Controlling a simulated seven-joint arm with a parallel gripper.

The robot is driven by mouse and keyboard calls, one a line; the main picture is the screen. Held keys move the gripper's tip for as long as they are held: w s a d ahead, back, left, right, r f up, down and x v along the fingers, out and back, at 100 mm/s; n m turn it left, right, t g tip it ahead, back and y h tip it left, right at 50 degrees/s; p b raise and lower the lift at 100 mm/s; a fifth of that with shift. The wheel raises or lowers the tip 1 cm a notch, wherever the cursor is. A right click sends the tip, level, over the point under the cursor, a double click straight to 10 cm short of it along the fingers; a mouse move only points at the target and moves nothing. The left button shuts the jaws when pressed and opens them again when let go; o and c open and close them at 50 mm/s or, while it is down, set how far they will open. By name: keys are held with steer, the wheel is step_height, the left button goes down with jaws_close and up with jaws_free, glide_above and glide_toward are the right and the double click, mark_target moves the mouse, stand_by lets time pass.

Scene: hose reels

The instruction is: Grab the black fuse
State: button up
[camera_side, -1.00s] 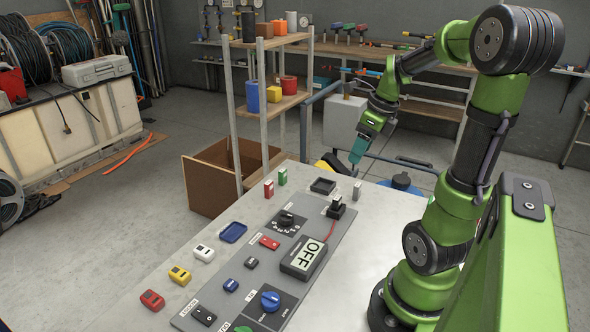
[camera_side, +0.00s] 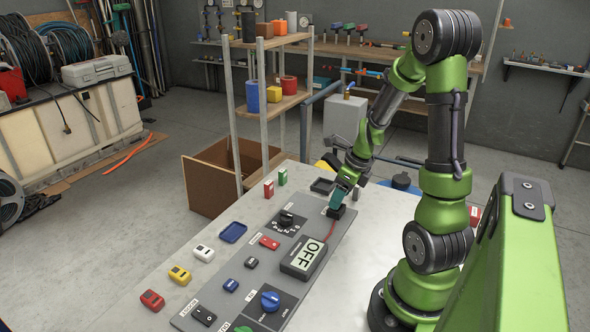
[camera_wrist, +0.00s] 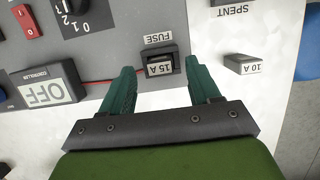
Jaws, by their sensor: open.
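The black fuse (camera_wrist: 160,68), marked 15 A, sits in its holder on the grey panel under the FUSE label in the wrist view. In the side view its dark holder (camera_side: 337,212) shows at the panel's far right, with the fuse mostly hidden by my fingers. My gripper (camera_wrist: 160,65) is open, one teal finger on each side of the fuse, with a gap visible on both sides. In the side view my gripper (camera_side: 339,198) is low over the holder. Whether the fingers reach down level with the fuse is unclear.
A grey block (camera_wrist: 243,65) marked 10 A stands right of my fingers in the wrist view. A dark tray (camera_side: 321,186) lies behind the panel. The OFF controller (camera_side: 303,258), with a red wire to the holder, and a black dial (camera_side: 286,219) are nearby.

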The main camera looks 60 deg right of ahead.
steer(key=shift+x, duration=0.9)
steer(key=shift+c, duration=0.3)
